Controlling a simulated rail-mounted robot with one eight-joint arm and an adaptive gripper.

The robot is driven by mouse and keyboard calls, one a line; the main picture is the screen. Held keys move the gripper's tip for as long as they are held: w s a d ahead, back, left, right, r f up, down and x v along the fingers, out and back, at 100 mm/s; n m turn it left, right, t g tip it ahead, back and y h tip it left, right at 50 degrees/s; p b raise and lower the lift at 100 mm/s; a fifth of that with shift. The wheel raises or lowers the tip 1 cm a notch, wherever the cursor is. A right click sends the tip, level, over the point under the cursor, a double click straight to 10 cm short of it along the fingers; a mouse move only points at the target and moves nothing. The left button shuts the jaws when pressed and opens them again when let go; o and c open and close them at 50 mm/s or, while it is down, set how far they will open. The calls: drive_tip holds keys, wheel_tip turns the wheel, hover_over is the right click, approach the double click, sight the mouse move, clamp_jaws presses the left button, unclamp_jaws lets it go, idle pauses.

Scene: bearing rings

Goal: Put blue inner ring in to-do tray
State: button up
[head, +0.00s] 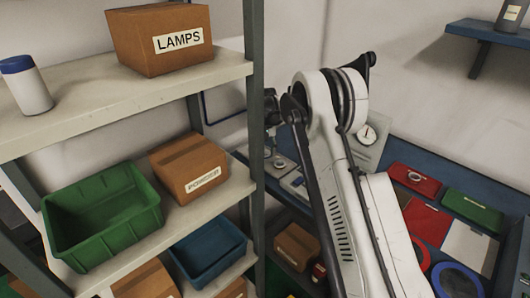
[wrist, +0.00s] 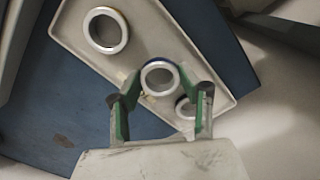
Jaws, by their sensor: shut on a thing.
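In the wrist view my gripper (wrist: 160,80) has its two green-padded fingers shut on a pale metal ring (wrist: 173,67) with a thin dark bluish edge. The held ring is over a light grey tray (wrist: 165,25). I cannot tell how high it is above the tray floor. A second ring (wrist: 91,30) with an orange-brown edge lies in the tray at upper left. A third ring (wrist: 181,112) with a dark edge lies at lower right, close to my right finger. In the head view my arm hides most of the gripper area. No label marks the to-do tray.
A blue bench (wrist: 35,115) surrounds the tray. In the head view, a shelf with a green bin (head: 100,215), a blue bin (head: 208,250) and cardboard boxes stands at left. A red case (head: 414,180), a green case (head: 472,212) and a dial gauge (head: 368,134) are on the bench.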

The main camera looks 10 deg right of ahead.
drive_tip(key=shift+f+b, duration=0.35)
drive_tip(key=shift+f, duration=0.2)
drive_tip(key=o, duration=1.3)
